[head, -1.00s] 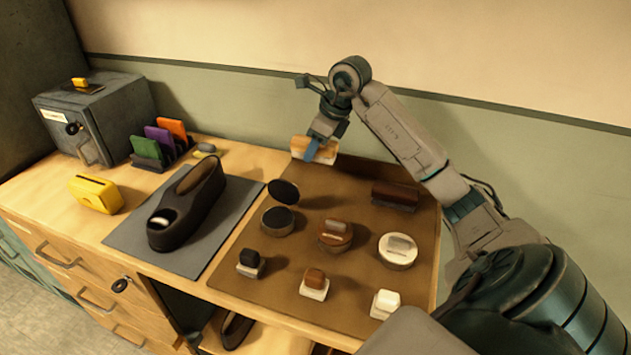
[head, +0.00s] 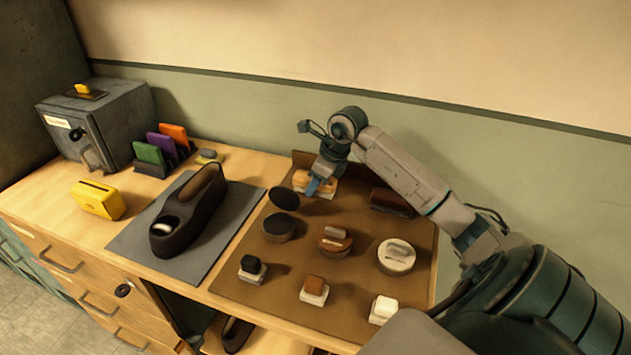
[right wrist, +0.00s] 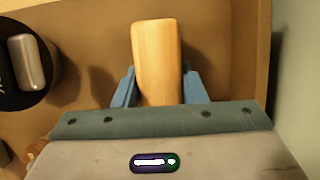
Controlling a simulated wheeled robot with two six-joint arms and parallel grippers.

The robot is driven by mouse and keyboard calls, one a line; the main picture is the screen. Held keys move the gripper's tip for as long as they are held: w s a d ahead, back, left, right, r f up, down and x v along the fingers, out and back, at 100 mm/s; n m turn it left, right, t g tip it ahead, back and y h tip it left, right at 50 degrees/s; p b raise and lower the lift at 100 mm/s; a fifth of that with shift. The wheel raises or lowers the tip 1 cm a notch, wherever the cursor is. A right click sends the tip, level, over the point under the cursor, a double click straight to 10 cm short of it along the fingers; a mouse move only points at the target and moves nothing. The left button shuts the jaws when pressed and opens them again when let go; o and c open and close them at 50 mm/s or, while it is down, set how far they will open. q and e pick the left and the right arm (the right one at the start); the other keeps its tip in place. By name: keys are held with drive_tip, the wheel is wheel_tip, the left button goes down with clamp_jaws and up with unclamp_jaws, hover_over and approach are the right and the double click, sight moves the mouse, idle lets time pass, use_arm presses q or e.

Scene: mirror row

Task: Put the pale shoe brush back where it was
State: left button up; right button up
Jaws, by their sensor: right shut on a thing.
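The pale shoe brush (head: 305,182) has a light wooden back. It is between the blue fingers of my right gripper (head: 319,186), at the back left of the brown mat (head: 350,281). In the right wrist view the pale brush (right wrist: 157,55) lies lengthwise between the two fingers (right wrist: 158,88), which are shut on it. I cannot tell whether its underside touches the mat. A dark brown brush (head: 392,202) lies at the back right of the mat. My left gripper is not in view.
A black tin (head: 278,229) with a tilted lid (head: 284,198), a brown tin (head: 334,244) and a pale tin (head: 397,257) stand in front of the brush. Small applicators (head: 314,288) line the front. A black shoe (head: 187,220) sits on a grey mat (head: 225,225).

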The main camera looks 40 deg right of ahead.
drive_tip(key=o, duration=0.9)
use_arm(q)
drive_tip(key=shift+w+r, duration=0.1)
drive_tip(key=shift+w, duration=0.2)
use_arm(e)
drive_tip(key=shift+o, duration=0.2)
drive_tip(key=shift+r, duration=0.15)
drive_tip(key=shift+v, duration=1.1)
drive_tip(key=b+v, duration=0.1)
drive_tip(key=v, duration=0.7)
drive_tip(key=shift+s+d+r+b, duration=0.15)
drive_tip(key=shift+r+b, duration=0.2)
drive_tip(key=shift+b, duration=0.05)
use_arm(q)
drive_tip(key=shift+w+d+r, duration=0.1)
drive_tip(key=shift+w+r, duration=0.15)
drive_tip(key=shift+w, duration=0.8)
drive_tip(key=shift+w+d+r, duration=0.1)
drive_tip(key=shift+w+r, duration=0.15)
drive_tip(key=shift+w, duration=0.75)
use_arm(e)
drive_tip(key=shift+s+r, duration=0.15)
drive_tip(key=shift+r, duration=0.3)
